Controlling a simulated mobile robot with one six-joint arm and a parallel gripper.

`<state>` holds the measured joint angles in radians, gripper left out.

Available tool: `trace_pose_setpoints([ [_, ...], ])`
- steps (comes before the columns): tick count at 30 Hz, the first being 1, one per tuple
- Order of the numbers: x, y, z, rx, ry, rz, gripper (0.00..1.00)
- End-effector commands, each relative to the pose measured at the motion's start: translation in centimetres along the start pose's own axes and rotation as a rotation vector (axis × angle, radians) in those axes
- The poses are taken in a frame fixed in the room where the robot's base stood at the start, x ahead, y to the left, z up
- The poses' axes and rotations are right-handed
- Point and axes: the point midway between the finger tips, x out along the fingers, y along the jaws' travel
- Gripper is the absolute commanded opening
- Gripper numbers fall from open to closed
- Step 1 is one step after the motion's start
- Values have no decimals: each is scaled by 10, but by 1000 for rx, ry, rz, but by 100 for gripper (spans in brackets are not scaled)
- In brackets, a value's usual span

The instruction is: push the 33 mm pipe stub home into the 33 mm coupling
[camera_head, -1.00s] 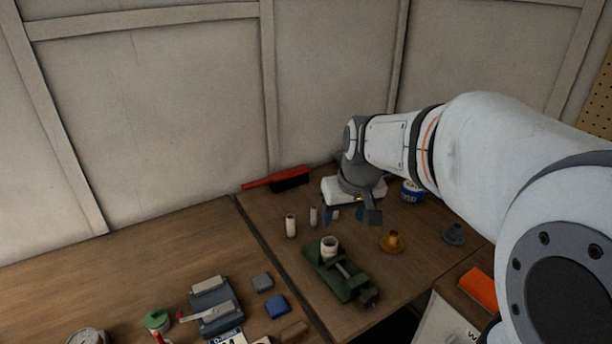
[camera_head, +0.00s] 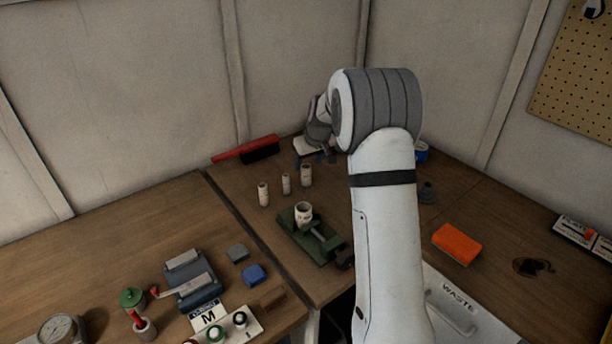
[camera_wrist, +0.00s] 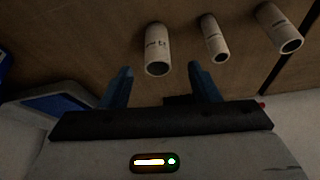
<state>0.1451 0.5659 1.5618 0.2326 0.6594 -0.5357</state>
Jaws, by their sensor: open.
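Three pale pipe stubs stand in a row on the bench, a left one (camera_head: 263,194), a middle one (camera_head: 286,181) and a right one (camera_head: 306,174). I cannot read which is 33 mm. A pale coupling (camera_head: 303,212) sits upright in a green vise (camera_head: 318,240) in front of them. My gripper (camera_head: 326,156) is behind and right of the right stub, partly hidden by my arm. In the wrist view, my gripper (camera_wrist: 160,80) is open and empty. The thickest-looking stub (camera_wrist: 158,52) lies just beyond and between its fingertips; the others (camera_wrist: 214,40) (camera_wrist: 279,28) are off to the right.
A red brush (camera_head: 246,149) lies by the back wall. A blue block (camera_head: 254,274) and a grey clamp-like fixture (camera_head: 190,280) are at left. My arm hides part of the bench.

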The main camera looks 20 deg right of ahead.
Motion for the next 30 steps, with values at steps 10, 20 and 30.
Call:
trace_pose_setpoints([
  [10,43,3,-3,0,-2,0,55],
  [20,51,3,-3,0,0,1,55],
  [30,51,3,-3,0,0,1,28],
])
